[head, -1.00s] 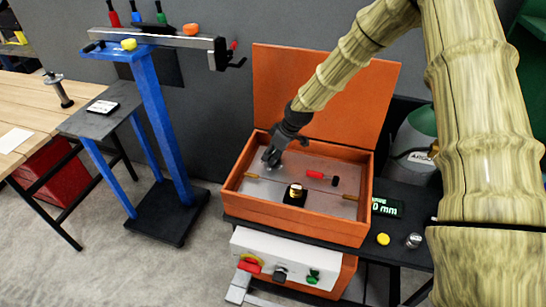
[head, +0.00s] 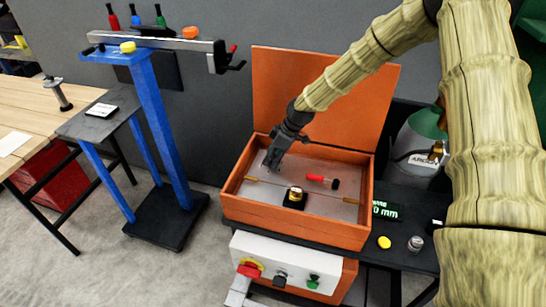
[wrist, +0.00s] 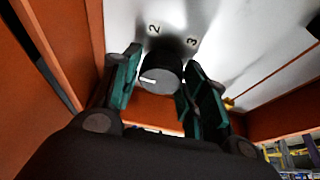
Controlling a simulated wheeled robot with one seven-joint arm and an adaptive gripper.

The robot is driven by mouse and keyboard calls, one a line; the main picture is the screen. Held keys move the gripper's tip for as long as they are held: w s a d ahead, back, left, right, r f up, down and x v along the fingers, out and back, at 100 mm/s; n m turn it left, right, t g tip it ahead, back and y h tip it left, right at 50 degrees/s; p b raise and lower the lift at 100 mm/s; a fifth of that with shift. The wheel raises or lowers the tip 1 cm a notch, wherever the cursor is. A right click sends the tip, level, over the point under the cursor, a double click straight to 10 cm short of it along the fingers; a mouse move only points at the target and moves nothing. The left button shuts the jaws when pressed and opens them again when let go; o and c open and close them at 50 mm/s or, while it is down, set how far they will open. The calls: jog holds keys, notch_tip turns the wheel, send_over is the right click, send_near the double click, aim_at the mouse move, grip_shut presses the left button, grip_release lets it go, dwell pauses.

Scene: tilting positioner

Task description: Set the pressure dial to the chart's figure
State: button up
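The dial (wrist: 160,78) is a dark round knob with a white pointer line, on the pale metal floor of the orange box (head: 290,226). The figures 2 and 3 show beside it in the wrist view; the pointer lies towards the left of that picture. My gripper (wrist: 163,88) is open with its green-padded fingers on either side of the knob. A gap shows on the left; I cannot tell whether the right pad touches. In the head view my gripper (head: 272,163) reaches into the box's back left and hides the dial. No chart is readable.
The open lid (head: 325,90) stands behind. A display (head: 386,210), a yellow button (head: 384,242) and a gas cylinder (head: 418,140) are at right.

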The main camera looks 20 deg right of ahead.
jog(key=shift+o, duration=1.4)
jog(key=v, duration=1.2)
jog(key=shift+d, duration=0.15)
jog(key=shift+f, duration=0.1)
